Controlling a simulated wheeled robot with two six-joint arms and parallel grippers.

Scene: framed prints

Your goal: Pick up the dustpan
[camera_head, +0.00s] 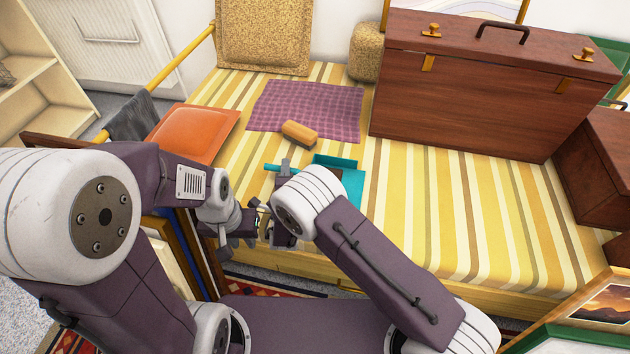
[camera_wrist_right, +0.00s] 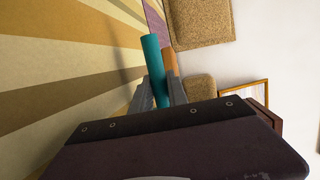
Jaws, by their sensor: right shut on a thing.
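The teal dustpan (camera_head: 352,187) is on the striped bed cover, partly hidden behind my right arm. Its teal handle (camera_head: 271,167) points to the left. My right gripper (camera_head: 285,167) is shut on this handle. In the right wrist view the handle (camera_wrist_right: 153,62) stands up between the two grey fingers (camera_wrist_right: 158,92). I cannot tell whether the pan touches the cover. My left gripper (camera_head: 258,222) is low in front of the bed edge, close beside my right wrist. Its fingers are too small and overlapped to read.
A tan brush-like block (camera_head: 299,133) lies on a purple checked cloth (camera_head: 310,105) behind the dustpan. An orange cushion (camera_head: 195,133) is at the left. A large brown case (camera_head: 480,85) stands at the back right. The striped cover (camera_head: 440,220) is clear at right front.

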